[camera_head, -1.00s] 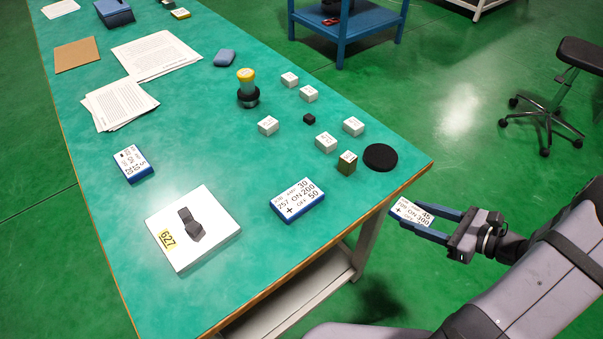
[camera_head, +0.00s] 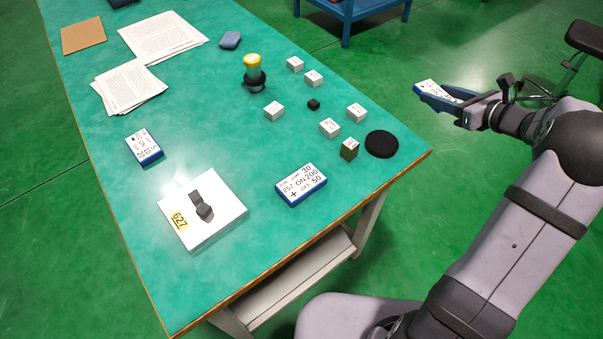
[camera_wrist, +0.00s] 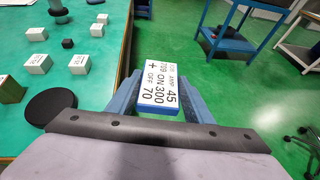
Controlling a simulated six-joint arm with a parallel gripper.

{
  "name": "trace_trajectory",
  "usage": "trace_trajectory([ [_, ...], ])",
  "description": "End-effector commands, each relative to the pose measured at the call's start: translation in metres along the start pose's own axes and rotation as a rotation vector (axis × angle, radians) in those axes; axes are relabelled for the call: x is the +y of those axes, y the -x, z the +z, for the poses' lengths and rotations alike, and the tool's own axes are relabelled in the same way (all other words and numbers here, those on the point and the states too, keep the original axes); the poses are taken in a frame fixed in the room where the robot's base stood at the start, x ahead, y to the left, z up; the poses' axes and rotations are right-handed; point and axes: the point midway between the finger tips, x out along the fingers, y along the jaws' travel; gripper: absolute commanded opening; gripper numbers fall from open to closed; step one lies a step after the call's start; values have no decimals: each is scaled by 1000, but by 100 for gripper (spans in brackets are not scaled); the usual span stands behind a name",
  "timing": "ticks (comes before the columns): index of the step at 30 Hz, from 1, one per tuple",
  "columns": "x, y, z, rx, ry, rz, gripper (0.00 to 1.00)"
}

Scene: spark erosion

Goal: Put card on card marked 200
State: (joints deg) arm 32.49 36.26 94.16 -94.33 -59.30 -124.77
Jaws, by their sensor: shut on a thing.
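My gripper (camera_head: 440,98) is shut on a white-topped card with blue sides (camera_head: 428,87). In the wrist view the held card (camera_wrist: 158,88) reads 709, AMP 45, ON 300, OFF 70, and sits between the two blue fingers. The gripper is off the right side of the table, over the floor. The card marked ON 200 (camera_head: 302,184), with 257, AMP 30 and OFF 50, lies flat near the table's right front edge, with nothing on top. Another blue-sided card (camera_head: 143,147) lies on the left; its print is too small to read surely.
Between the cards is a white plate with a dark part and a 627 label (camera_head: 226,222). Papers (camera_head: 163,36) lie at the back.

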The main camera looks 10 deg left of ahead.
Motion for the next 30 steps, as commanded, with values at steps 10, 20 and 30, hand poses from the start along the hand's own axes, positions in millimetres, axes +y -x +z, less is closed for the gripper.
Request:
trace_trajectory([
  [10,72,-19,54,3,43,112,23],
  [20,213,-9,44,0,187,455,23],
  [30,346,36,46,0,318,768,23],
])
